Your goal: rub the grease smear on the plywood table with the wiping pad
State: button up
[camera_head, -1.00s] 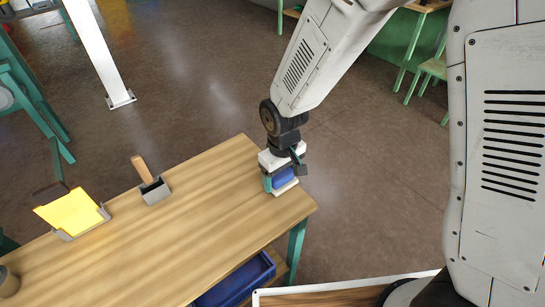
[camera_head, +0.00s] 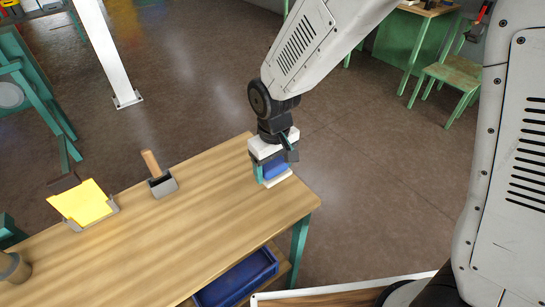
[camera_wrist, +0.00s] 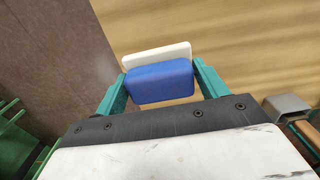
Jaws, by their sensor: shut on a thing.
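The wiping pad (camera_head: 276,169) has a blue body and a white base. My gripper (camera_head: 272,172) is shut on it at the right end of the plywood table (camera_head: 190,236). In the wrist view the pad (camera_wrist: 160,82) sits between the two green fingers of my gripper (camera_wrist: 160,86), over the light wood. I cannot tell whether the pad's white base touches the tabletop. No grease smear can be made out on the visible wood; the pad and gripper hide part of the top.
A grey holder with a wooden handle (camera_head: 151,164) and a yellow stack (camera_head: 83,203) in a grey holder stand along the far edge. A brown cup (camera_head: 12,267) is at the left. A blue bin (camera_head: 236,279) sits below the tabletop. The table's middle is clear.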

jog(key=shift+r, duration=1.5)
